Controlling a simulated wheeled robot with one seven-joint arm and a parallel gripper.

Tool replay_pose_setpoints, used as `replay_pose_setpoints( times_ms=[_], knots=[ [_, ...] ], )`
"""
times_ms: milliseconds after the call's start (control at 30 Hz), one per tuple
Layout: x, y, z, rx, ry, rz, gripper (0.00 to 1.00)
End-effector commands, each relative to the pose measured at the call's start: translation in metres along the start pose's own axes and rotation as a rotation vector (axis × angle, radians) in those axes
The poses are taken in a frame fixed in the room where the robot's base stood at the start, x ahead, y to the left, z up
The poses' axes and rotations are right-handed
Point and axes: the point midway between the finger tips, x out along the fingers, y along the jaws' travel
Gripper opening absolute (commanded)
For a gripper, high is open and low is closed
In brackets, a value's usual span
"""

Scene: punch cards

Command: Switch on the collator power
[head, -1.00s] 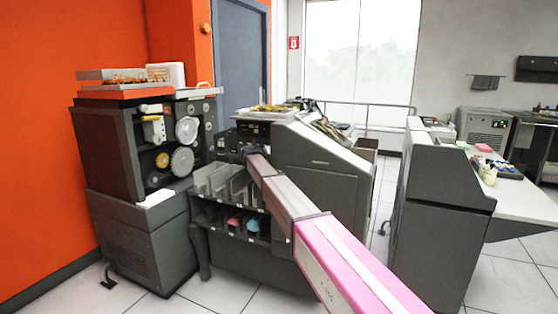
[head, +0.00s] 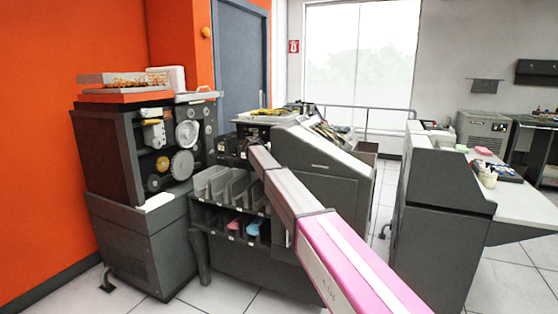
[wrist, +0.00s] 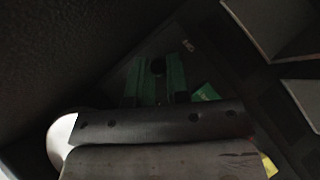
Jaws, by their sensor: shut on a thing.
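The collator (head: 325,170) is the dark grey machine in the middle of the head view, with a row of card pockets (head: 230,185) on its front left. My arm reaches to its dark control panel, left of the sloped top. The arm's end hides part of that panel, and my gripper cannot be made out in the head view. In the dim wrist view, my gripper (wrist: 158,82) shows two green fingers shut on a small dark knob (wrist: 157,66). No label or switch position can be read there.
A tall dark machine with reels (head: 108,155) stands close on the left, by the orange wall. Another grey machine with a white desktop (head: 530,200) stands on the right. Tiled floor lies open between it and the collator. Light card plates (wrist: 268,25) show in the wrist view.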

Motion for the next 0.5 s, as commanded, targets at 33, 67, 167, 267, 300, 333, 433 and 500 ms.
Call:
replay_pose_setpoints(
  times_ms=[33,67,167,267,300,333,433,500],
  knots=[
    [0.0006,-0.0001,-0.0005,0.000,0.001,0.000,0.00],
    [0.0006,-0.0001,-0.0006,0.000,0.001,0.000,0.00],
    [0.0007,-0.0002,-0.0005,0.000,0.001,0.000,0.33],
    [0.0005,-0.0002,-0.0004,0.001,0.001,0.000,0.38],
    [0.0005,-0.0002,-0.0004,0.001,0.001,0.000,0.38],
    [0.0004,-0.0002,-0.0004,0.001,0.001,0.000,0.38],
    [0.0002,-0.0002,-0.0003,0.001,0.001,0.001,0.38],
    [-0.0008,-0.0002,-0.0002,0.001,0.001,0.000,0.38]
  ],
)
